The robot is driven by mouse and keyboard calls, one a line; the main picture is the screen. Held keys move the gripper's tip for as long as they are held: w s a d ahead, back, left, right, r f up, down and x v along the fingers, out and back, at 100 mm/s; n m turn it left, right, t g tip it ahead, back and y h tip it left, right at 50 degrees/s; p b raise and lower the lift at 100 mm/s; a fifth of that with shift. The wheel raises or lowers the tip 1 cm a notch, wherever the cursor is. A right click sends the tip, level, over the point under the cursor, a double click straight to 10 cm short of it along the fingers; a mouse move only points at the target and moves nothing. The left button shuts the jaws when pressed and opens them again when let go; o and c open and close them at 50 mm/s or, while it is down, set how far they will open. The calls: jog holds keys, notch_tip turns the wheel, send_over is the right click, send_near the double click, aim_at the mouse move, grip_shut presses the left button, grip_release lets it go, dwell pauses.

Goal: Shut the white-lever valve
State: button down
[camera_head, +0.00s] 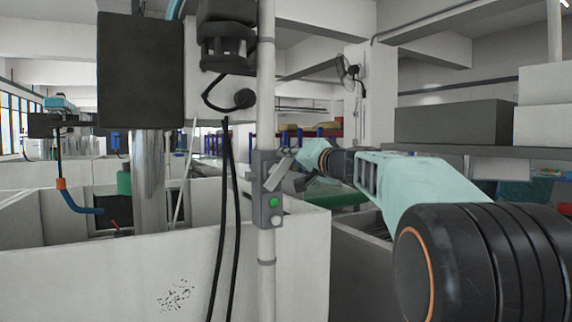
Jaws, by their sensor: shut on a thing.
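A grey valve box (262,206) is fixed to an upright white pipe (266,120) near the middle of the view. A pale, flat white lever (274,177) slants up and to the right across the box's upper half. My gripper (287,163) is at the end of my pale teal arm, which reaches in from the right. It is shut on the white lever, at the right side of the box. The fingertips are small and partly hidden, so the exact contact does not show.
A green button (274,202) and a white button (277,221) sit below the lever. Black cables (227,210) hang just left of the pipe. White tank walls (180,255) stand behind it. A shelf with grey boxes (452,122) is at the right.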

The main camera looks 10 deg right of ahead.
jog(key=shift+w+d+f+m+b, duration=0.1)
jog(key=shift+d+f+m+b, duration=0.4)
jog(key=shift+m, duration=1.15)
jog(key=shift+w+d+f+m+b, duration=0.1)
jog(key=shift+f+m+b, duration=0.6)
jog(key=shift+m, duration=1)
jog(key=shift+w+d+f+m+b, duration=0.1)
jog(key=shift+d+f+m+b, duration=0.4)
jog(key=shift+m, duration=1.15)
jog(key=shift+a+f, duration=0.25)
jog(key=c, duration=1.7)
grip_release()
jog(key=v, duration=1.2)
jog(key=shift+s+r, duration=0.1)
